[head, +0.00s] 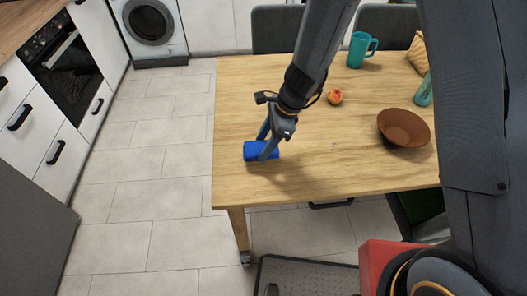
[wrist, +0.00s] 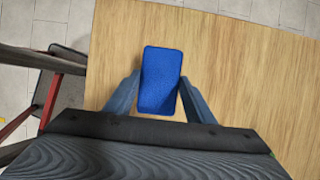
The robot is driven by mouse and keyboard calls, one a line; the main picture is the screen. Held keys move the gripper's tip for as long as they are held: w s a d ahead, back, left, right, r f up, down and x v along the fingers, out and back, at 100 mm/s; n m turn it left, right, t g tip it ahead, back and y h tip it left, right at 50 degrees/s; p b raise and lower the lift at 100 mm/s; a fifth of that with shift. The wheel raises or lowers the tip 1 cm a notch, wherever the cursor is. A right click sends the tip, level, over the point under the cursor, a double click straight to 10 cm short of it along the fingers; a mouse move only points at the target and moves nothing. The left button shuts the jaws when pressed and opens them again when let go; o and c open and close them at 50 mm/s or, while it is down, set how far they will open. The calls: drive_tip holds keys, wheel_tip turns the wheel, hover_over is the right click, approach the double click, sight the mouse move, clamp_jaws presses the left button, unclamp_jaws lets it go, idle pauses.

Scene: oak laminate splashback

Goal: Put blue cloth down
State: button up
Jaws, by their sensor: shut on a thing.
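The blue cloth (head: 252,151) is a small rolled or folded bundle at the left end of the wooden table (head: 228,120). My gripper (head: 266,143) is shut on it, with a finger on each side. In the wrist view the cloth (wrist: 161,75) stands out between the two fingers (wrist: 158,98), over the bare table top. The cloth is at or just above the table; I cannot tell whether it touches.
A peach-like fruit (head: 335,97), a brown bowl (head: 404,128), a teal mug (head: 360,50) and a teal bottle or glass (head: 424,92) stand to the right. Chairs (head: 277,28) are behind the table. The table around the cloth is clear; its left edge is close.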

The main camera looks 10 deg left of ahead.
drive_tip(key=shift+f, duration=1.9)
drive_tip(key=shift+f, duration=0.1)
drive_tip(key=o, duration=1.1)
drive_tip(key=shift+w+d+r, duration=0.1)
drive_tip(key=shift+w+r, duration=0.05)
drive_tip(key=shift+r, duration=0.3)
drive_tip(key=v, duration=1)
drive_tip(key=shift+d+r, duration=0.15)
drive_tip(key=shift+r, duration=0.15)
drive_tip(key=shift+d+r+b, duration=0.15)
drive_tip(key=shift+r+b, duration=0.15)
